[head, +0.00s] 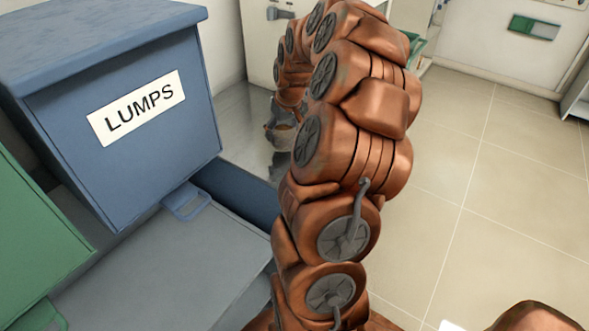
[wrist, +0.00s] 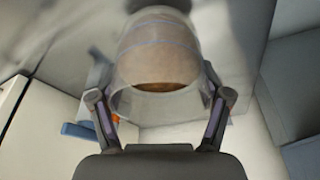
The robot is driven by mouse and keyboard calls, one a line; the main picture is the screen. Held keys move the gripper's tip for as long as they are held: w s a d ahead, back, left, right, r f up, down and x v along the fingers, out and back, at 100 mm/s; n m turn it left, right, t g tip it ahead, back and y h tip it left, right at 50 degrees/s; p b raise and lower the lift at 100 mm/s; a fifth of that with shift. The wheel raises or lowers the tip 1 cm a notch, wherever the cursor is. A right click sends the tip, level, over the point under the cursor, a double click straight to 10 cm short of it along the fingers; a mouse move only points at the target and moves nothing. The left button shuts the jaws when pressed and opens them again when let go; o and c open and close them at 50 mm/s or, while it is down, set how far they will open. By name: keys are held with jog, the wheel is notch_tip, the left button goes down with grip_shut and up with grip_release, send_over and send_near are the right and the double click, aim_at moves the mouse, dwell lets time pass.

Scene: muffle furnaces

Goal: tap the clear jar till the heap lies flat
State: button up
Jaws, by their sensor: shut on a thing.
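The clear jar (wrist: 158,104) is between the two fingers of my gripper (wrist: 160,98) in the wrist view, and the fingers are shut on its sides. Brown material (wrist: 158,62) shows through the jar wall, pale tan over most of it with a darker brown band at the near edge. Whether its top is heaped or flat I cannot tell. In the head view my arm hides most of this area. My gripper (head: 272,132) shows only as a small grey shape beside the arm, and the jar is hard to make out there.
A blue box marked LUMPS (head: 150,120) stands at the left, with a green box (head: 35,220) beside it. A grey surface (head: 240,120) lies behind the blue box. Tiled floor (head: 470,170) is clear at the right. A blue and orange object (wrist: 80,131) shows left of the jar.

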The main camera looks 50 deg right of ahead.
aim_at(282, 139)
notch_tip(282, 139, down, 3)
jog(key=shift+r+b, duration=0.1)
jog(key=shift+b, duration=0.45)
jog(key=shift+r, duration=0.15)
jog(key=shift+c, duration=0.5)
jog(key=shift+r+p, duration=0.35)
jog(key=shift+r, duration=1.7)
jog(key=shift+f, duration=0.1)
notch_tip(282, 139, down, 5)
jog(key=b, duration=0.3)
jog(key=shift+r, duration=0.45)
jog(key=shift+c, duration=0.5)
jog(key=o, duration=1.3)
